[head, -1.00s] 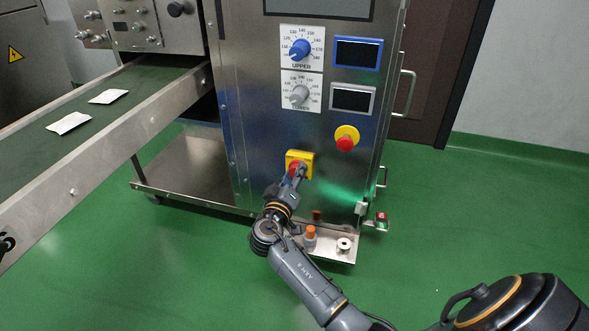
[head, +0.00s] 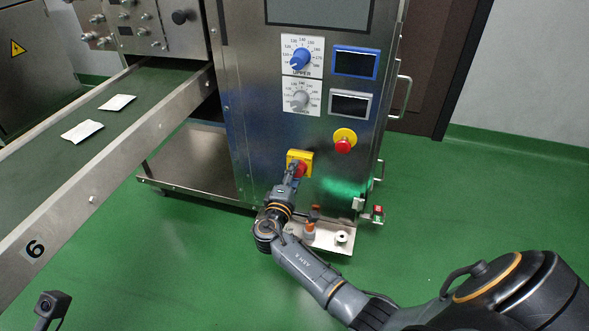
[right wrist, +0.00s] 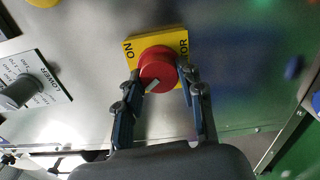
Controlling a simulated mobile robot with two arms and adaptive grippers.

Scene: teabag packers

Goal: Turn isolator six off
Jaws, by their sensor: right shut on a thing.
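The isolator is a red rotary knob (head: 301,170) on a yellow square plate (head: 305,157), low on the steel cabinet front. In the right wrist view the red knob (right wrist: 158,66) sits between my fingertips, with "ON" on the left of the yellow plate (right wrist: 178,39) and partly covered lettering on its right. A pale mark on the knob points down-left in that view. My right gripper (head: 293,172) is shut on the knob, and its fingers (right wrist: 160,75) lie on either side of it. My left gripper is not in view.
A red stop button (head: 343,146) on a yellow round base is up and right of the isolator. Blue and grey dials (head: 300,60) are above. A low ledge (head: 330,238) holds small orange-topped items. A conveyor (head: 150,125) carries two white packets. Green floor is open at right.

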